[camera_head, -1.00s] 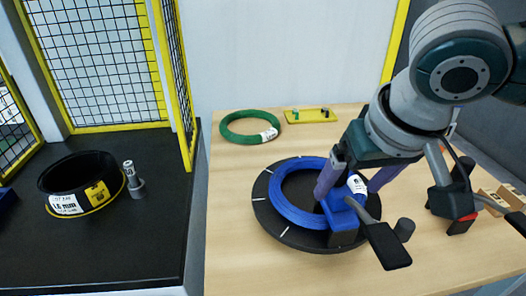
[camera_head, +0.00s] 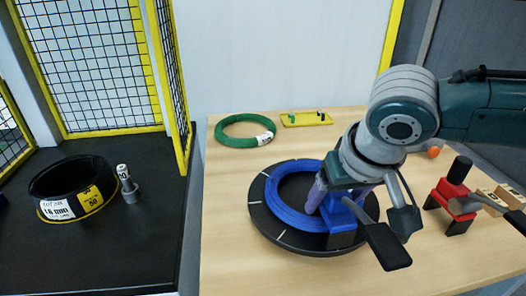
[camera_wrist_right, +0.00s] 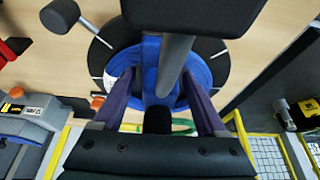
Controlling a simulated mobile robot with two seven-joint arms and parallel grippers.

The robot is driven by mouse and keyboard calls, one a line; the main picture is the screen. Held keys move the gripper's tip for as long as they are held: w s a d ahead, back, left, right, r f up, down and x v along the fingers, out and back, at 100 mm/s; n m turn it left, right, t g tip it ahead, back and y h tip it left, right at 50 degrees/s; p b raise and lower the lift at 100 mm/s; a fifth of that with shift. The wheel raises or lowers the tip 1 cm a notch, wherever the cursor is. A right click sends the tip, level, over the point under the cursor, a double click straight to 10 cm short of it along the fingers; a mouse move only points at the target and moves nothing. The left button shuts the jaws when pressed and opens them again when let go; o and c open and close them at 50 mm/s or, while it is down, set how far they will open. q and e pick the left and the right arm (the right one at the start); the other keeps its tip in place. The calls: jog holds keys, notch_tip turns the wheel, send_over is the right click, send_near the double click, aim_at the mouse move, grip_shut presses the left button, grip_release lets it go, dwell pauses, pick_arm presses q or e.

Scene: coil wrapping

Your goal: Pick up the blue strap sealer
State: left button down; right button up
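The blue strap sealer (camera_head: 342,219) stands over the front right part of the blue coil, with its black-gripped handle (camera_head: 388,246) sticking out toward the front right. My right gripper (camera_head: 338,196) is over the sealer, its purple fingers pointing down. In the right wrist view the fingers (camera_wrist_right: 160,85) are spread, one on each side of the sealer's blue body (camera_wrist_right: 152,62). They look apart from it, though contact is hard to judge. My left gripper is not in view.
The blue coil (camera_head: 288,215) lies on a dark round turntable (camera_head: 268,228). A red tool (camera_head: 447,194) stands to the right, near cardboard boxes (camera_head: 507,196). A green coil (camera_head: 228,142) and yellow tray (camera_head: 306,119) are behind. A black coil (camera_head: 70,180) lies on the left counter.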

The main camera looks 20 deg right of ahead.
grip_shut()
dwell(0.4)
